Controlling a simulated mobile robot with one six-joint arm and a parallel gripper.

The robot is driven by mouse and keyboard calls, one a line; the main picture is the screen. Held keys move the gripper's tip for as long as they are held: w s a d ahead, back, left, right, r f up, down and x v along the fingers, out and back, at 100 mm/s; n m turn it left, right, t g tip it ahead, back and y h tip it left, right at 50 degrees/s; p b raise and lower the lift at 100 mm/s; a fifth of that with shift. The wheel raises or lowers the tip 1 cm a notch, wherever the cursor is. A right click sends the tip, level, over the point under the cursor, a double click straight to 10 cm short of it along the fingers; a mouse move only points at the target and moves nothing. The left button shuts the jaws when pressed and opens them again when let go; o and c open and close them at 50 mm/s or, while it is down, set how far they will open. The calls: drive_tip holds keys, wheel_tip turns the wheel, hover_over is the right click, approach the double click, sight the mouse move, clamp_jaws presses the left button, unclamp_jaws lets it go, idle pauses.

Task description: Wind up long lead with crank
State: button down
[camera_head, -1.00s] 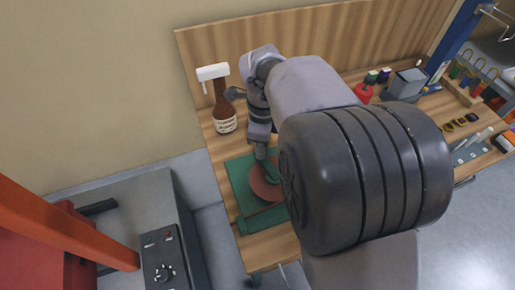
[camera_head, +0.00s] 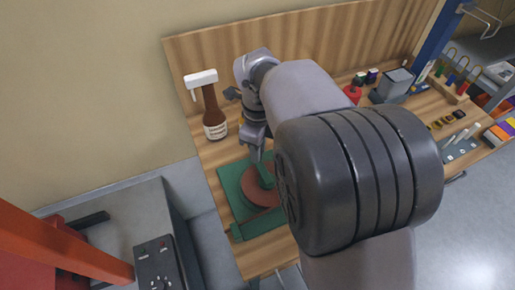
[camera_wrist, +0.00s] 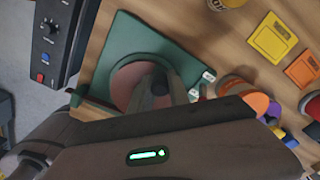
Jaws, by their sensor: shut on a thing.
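A green base (camera_head: 232,190) lies on the wooden bench and bears a round reddish-brown reel (camera_head: 260,196). A dark green crank (camera_head: 262,172) stands on the reel. My gripper (camera_head: 255,158) reaches down to it from above and is shut on the crank. In the wrist view the green base (camera_wrist: 138,42), the reel (camera_wrist: 124,86) and my gripper (camera_wrist: 160,92) show, with the fingers over the reel. My own arm hides the right part of the reel and base in the head view. I cannot make out the lead.
A red can (camera_head: 352,94), a grey bin (camera_head: 392,86) and a bead frame (camera_head: 455,85) stand along the bench to the right. A control box (camera_head: 155,265) stands at the lower left.

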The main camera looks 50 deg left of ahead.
drive_tip(key=c, duration=1.2)
unclamp_jaws()
drive_tip(key=shift+w, duration=0.1)
drive_tip(key=shift+c, duration=0.2)
wheel_tip(320, 180, up, 18)
drive_tip(key=p, duration=0.6)
drive_tip(key=shift+f, duration=0.25)
